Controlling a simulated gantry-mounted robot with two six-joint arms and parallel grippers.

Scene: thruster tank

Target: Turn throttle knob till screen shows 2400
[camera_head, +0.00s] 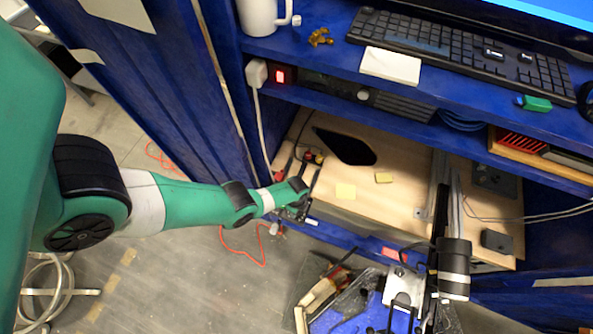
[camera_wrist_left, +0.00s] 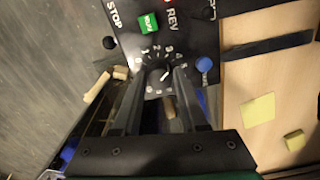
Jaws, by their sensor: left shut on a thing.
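The throttle knob (camera_wrist_left: 160,73) is a small dark dial with a white pointer and printed numbers around it, on a black control panel (camera_wrist_left: 130,12) in the left wrist view. My left gripper (camera_wrist_left: 160,78) is shut on the knob, a dark finger on each side. In the head view my left gripper (camera_head: 308,163) reaches to the panel at the left end of the wooden bench, and the knob is too small to make out there. The monitor (camera_head: 550,12) shows only a blue lower strip; no number is readable. My right gripper is not in view.
A blue shelf (camera_head: 330,68) with a keyboard (camera_head: 460,45) and a white mug (camera_head: 262,17) overhangs the bench. A black cylinder (camera_head: 454,270) stands right.

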